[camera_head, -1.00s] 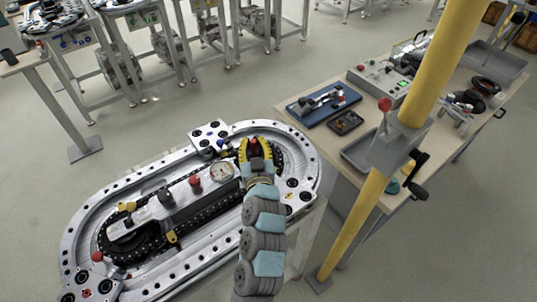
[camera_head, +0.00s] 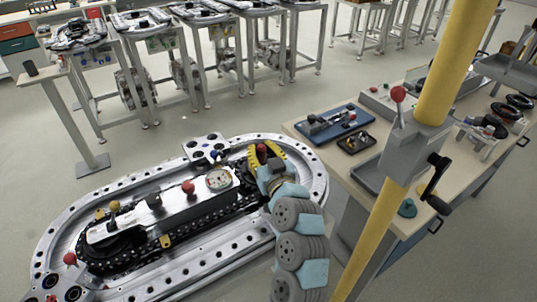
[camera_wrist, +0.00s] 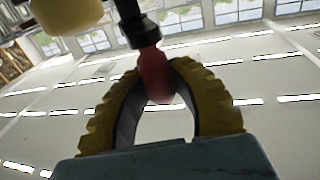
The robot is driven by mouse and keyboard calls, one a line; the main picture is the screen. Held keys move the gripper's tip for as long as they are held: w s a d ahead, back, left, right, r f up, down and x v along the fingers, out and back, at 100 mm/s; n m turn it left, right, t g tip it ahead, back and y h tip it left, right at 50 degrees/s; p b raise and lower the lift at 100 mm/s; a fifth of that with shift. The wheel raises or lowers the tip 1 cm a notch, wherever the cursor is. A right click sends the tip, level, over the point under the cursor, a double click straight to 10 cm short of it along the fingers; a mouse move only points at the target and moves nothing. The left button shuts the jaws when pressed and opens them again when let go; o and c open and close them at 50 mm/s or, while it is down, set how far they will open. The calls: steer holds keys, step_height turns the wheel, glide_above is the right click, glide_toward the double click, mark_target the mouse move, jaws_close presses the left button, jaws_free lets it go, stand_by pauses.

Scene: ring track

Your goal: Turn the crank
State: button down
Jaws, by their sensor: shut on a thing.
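My gripper (camera_head: 265,157) has yellow fingers and is at the right end of the ring track (camera_head: 312,170). Its fingers are closed around a red knob (camera_head: 262,148), which appears to be the crank's handle. In the wrist view the red knob (camera_wrist: 157,75) sits between the two curved fingers (camera_wrist: 155,90), with a dark shaft (camera_wrist: 140,30) leading up from it. The crank's arm and hub are mostly hidden behind my gripper in the head view.
A round gauge (camera_head: 218,180) and a red ball knob (camera_head: 188,188) stand on the track's middle, left of my gripper.

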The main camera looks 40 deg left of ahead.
stand_by(0.4)
steer(key=c, duration=0.9)
jaws_free()
steer(key=shift+d+f, duration=0.1)
steer(key=shift+d, duration=0.1)
steer(key=shift+o, duration=0.2)
steer(key=shift+a, duration=0.1)
steer(key=v, duration=1.2)
